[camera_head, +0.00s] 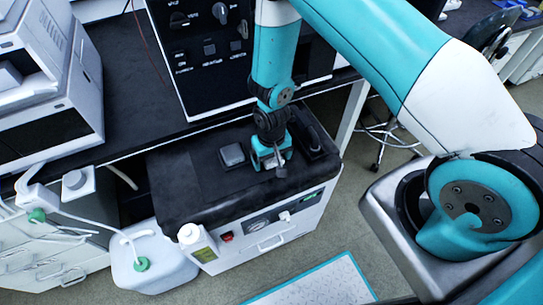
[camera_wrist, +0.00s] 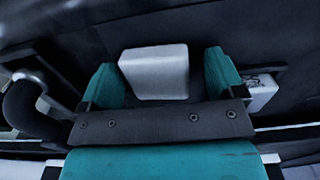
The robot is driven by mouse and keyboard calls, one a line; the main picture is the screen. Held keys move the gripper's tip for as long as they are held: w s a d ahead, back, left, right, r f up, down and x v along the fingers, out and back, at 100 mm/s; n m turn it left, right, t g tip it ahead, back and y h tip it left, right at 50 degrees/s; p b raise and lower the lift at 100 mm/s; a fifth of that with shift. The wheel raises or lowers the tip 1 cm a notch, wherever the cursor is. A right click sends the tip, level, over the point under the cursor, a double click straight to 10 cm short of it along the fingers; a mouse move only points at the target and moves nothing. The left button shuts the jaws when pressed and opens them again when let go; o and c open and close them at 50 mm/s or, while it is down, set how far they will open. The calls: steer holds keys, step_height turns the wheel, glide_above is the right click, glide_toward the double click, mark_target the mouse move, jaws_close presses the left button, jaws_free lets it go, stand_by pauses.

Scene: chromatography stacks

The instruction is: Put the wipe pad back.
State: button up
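My gripper (camera_head: 271,160) points down over the black top of the low white cabinet. In the wrist view, its two teal fingers (camera_wrist: 163,82) stand apart on either side of a light grey block (camera_wrist: 155,72), which looks like the wipe pad. The block sits nearer the left finger, with a dark gap at the right finger. In the head view, a small grey piece (camera_head: 281,172) shows at the gripper's lower right; I cannot tell if it is the same block.
The cabinet's black top (camera_head: 185,185) has bare room at left. A dark upright item (camera_head: 313,143) stands right of the gripper. A black panel (camera_head: 215,50) stands behind.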

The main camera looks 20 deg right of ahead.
step_height(320, 180, up, 23)
steer(key=s+a+n+y, duration=0.2)
steer(key=s+a, duration=0.1)
steer(key=s+a+r+n+y, duration=0.1)
steer(key=s+r+n, duration=0.4)
steer(key=s+r, duration=1)
steer(key=shift+a+y+b, duration=0.25)
steer(key=shift+y+b, duration=0.15)
steer(key=shift+y, duration=0.2)
